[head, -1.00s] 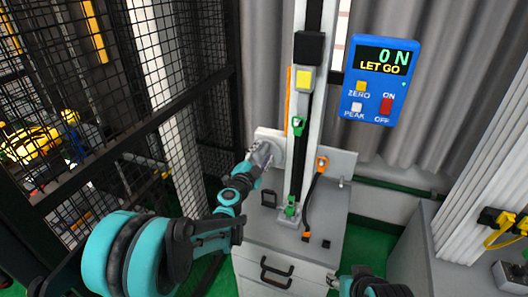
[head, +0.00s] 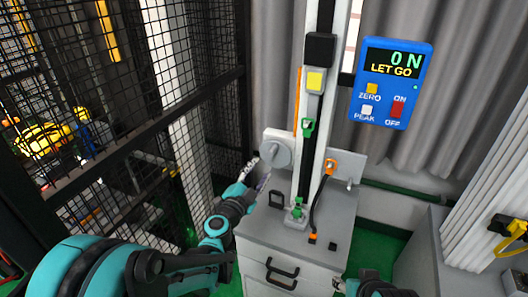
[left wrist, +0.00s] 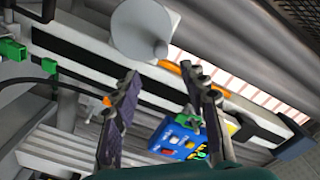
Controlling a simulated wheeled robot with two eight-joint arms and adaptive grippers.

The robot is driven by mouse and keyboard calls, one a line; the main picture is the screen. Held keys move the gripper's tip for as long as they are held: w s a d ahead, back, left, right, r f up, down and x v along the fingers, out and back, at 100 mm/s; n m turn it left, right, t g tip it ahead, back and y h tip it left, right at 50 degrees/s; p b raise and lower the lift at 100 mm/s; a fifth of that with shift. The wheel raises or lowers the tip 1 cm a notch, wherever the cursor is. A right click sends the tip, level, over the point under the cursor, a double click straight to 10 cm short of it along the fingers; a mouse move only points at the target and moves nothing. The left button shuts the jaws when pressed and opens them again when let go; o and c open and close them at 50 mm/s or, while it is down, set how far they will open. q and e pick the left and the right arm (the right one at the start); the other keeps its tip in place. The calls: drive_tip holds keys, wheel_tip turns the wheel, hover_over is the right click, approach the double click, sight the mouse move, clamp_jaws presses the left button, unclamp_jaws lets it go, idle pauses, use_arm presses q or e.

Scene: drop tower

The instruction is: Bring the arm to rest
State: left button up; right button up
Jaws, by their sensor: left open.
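My left gripper (head: 257,172) is open and empty, left of the drop tower (head: 313,130) and just apart from the round grey knob (head: 276,149) on its side. In the left wrist view its two fingers (left wrist: 165,95) are spread, and the knob (left wrist: 145,30) lies beyond them. My right arm (head: 368,285) shows only at the bottom edge of the head view; its jaws are too small and cut off to read. The blue display (head: 391,82) reads "0 N" and "LET GO".
The tower stands on a grey cabinet (head: 290,245) with black handles. A black mesh cage (head: 120,90) is close on the left of my left arm. An orange clip (head: 330,166) with a black cable hangs beside the tower. Another grey cabinet (head: 425,245) is at the right.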

use_arm(q)
drive_tip(key=s+d+n+g, duration=0.1)
drive_tip(key=s+n+g, duration=0.35)
drive_tip(key=s, duration=0.85)
drive_tip(key=s+a+f+n+g+y, duration=0.2)
drive_tip(key=s+a+f+n, duration=0.2)
drive_tip(key=s, duration=0.4)
drive_tip(key=s+a+f+n+g+y, duration=0.3)
drive_tip(key=s+a+f+n, duration=0.1)
drive_tip(key=s+a, duration=0.3)
drive_tip(key=shift+s+n+g+y, duration=0.35)
drive_tip(key=shift+s+n, duration=0.3)
drive_tip(key=shift+s, duration=0.15)
